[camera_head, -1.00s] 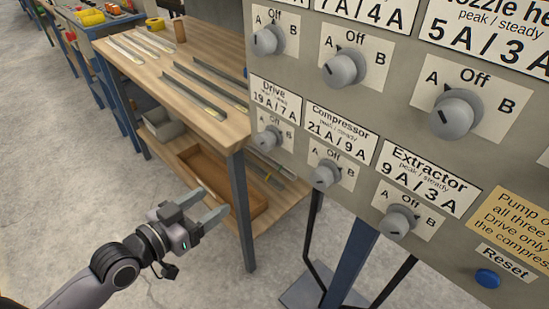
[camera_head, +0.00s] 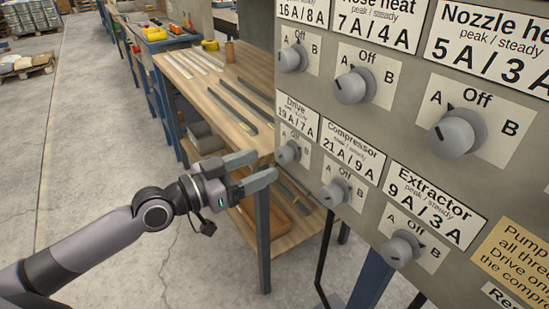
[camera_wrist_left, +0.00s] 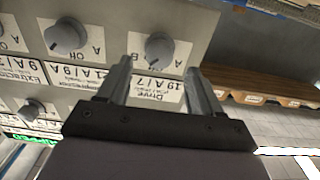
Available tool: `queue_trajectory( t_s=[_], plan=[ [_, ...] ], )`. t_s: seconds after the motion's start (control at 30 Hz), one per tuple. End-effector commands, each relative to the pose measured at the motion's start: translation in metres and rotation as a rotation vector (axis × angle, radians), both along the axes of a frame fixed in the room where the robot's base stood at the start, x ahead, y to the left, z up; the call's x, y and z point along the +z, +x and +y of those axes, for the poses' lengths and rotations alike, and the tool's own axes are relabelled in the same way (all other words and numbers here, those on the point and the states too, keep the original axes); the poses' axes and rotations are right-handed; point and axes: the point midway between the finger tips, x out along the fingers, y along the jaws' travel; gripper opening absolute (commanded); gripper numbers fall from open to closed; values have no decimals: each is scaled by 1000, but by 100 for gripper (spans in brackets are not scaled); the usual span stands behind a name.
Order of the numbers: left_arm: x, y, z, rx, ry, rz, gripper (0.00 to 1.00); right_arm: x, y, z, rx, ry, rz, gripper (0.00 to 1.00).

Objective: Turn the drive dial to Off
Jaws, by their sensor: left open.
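The drive dial (camera_head: 288,152) is a grey knob on the panel under the "Drive 19A/7A" label, with A, Off and B printed around it. I cannot tell which mark it points at. My left gripper (camera_head: 265,166) is open and empty, just left of and slightly below the dial in the head view. In the left wrist view the panel appears upside down. There the drive dial (camera_wrist_left: 159,47) lies just beyond the gap between the open fingertips (camera_wrist_left: 158,67), apart from them as far as I can see. My right gripper is not in view.
The compressor dial (camera_head: 335,193) and extractor dial (camera_head: 401,248) sit to the right on the same panel (camera_head: 330,105). Other dials form a row above. A wooden workbench (camera_head: 236,118) with metal strips stands behind my left gripper.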

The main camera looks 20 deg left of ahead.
Motion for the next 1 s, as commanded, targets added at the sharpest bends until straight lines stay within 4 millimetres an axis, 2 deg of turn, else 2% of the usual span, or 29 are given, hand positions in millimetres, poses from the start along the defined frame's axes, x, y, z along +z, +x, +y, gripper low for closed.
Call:
queue_trajectory(
  t_s=[0.3, 0.73, 0.9, 1.0],
  plan=[
    [1, 30, -23, 1, -2, 1, 65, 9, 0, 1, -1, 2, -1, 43],
    [-1, 36, -28, 0, 1, 1, 65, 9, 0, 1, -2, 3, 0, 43],
    [-1, 36, -28, 0, 1, 1, 10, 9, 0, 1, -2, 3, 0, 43],
    [-1, 36, -28, 1, 0, 1, 9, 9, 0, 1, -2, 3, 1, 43]
  ],
)
